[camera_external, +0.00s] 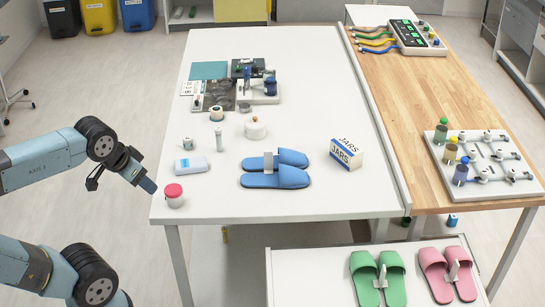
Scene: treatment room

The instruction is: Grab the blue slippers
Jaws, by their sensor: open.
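The blue slippers (275,170) lie as a pair on the white table, right of the table's middle front, with their toe straps to the right. My gripper (146,182) is at the left, just off the table's left edge and apart from the slippers. It is open, and I see nothing in it. Its fingers are small and partly hidden in this view.
A red-lidded jar (174,195) stands at the table's left front corner, close to my gripper. A light blue-white box (191,166) lies behind it. A JARS box (346,154) is right of the slippers. Green slippers (378,279) and pink slippers (447,274) lie on a lower front table.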

